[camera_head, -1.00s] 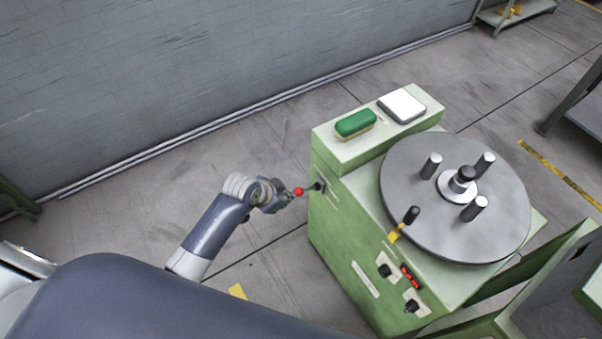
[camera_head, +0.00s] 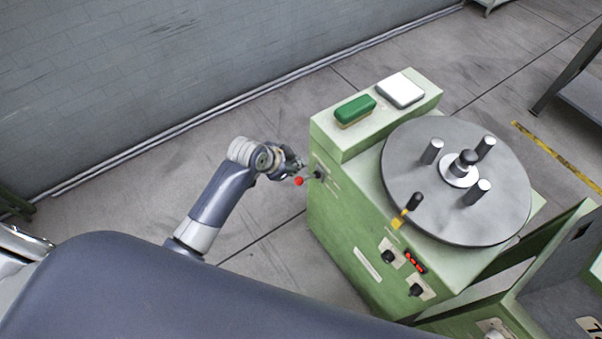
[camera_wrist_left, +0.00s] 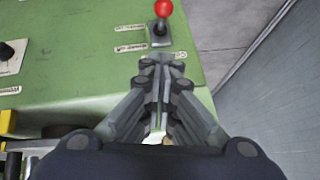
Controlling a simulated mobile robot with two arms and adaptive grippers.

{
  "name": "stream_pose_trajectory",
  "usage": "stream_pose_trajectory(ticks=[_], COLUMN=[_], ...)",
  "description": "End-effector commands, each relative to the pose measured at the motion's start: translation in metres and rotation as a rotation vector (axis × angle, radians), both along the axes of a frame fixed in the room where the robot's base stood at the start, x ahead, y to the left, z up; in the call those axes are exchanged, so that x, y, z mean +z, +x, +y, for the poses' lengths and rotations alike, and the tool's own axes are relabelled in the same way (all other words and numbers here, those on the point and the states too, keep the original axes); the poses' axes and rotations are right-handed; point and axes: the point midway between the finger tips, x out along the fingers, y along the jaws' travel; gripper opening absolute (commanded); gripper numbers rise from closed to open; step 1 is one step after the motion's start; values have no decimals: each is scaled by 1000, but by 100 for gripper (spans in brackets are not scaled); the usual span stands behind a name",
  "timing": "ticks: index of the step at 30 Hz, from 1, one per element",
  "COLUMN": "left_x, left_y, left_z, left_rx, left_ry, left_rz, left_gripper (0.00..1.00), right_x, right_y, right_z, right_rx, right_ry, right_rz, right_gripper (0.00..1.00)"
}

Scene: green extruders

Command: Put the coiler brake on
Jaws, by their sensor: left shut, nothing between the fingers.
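A lever with a red ball knob (camera_head: 299,181) sticks out from the left side of the green coiler machine (camera_head: 345,225). In the left wrist view the red knob (camera_wrist_left: 163,8) stands on a short stem above a grey plate, with label plates beside it. My left gripper (camera_head: 300,164) is beside the lever, on the wall side of the knob. Its fingers (camera_wrist_left: 160,65) are shut and empty, just short of the lever plate; I cannot tell whether they touch the lever. My right gripper is not in view.
A grey disc (camera_head: 400,170) with upright pegs lies on the machine, with a black-and-yellow handle (camera_head: 405,212) at its edge. A green-topped brush (camera_head: 355,110) and a white box (camera_head: 400,90) sit on the raised ledge. Free floor lies between wall and machine.

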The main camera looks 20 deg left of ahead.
Motion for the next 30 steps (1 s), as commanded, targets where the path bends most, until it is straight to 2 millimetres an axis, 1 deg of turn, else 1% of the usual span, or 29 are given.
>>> stream_pose_trajectory(ticks=[3,14,18,21,25,30], left_x=[-16,-58,-78,-87,-94,-96], left_y=[11,39,37,37,37,37], left_z=[-5,-18,-11,-9,-7,-6], left_rx=[1,0,3,2,1,1], left_ry=[-1,-1,1,0,1,1], left_rz=[2,1,2,1,-1,-1], left_gripper=[0,0,0,0,0,0], right_x=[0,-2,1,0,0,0], right_y=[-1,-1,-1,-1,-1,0], right_z=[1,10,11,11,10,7], right_rx=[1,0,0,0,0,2], right_ry=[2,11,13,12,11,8], right_rz=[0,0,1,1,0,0], right_gripper=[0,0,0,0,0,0])
